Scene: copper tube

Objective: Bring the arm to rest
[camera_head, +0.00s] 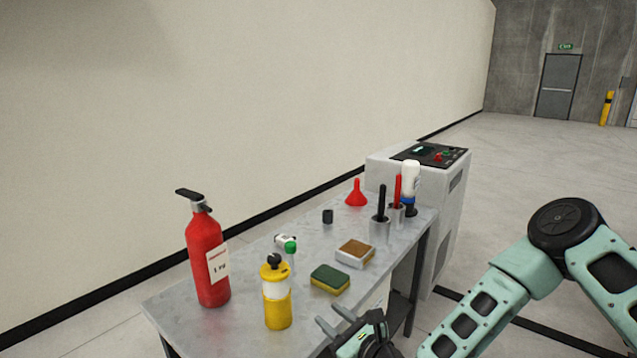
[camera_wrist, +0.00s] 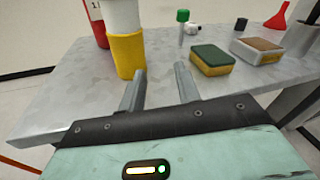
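My gripper (camera_head: 336,322) is at the near edge of the grey table (camera_head: 180,302) in the head view, with my arm reaching in from the right. In the wrist view my gripper (camera_wrist: 160,88) has its two fingers apart with nothing between them, so it is open and empty. The fingers point over the tabletop. A yellow and white bottle (camera_head: 277,308) stands ahead of the fingers and to the left, and it shows in the wrist view (camera_wrist: 128,55). A green and yellow sponge (camera_head: 330,279) lies ahead to the right, also in the wrist view (camera_wrist: 211,60).
A red fire extinguisher (camera_head: 207,262) stands at the table's left end. A grey cabinet (camera_head: 445,200) stands behind. The floor at right is open.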

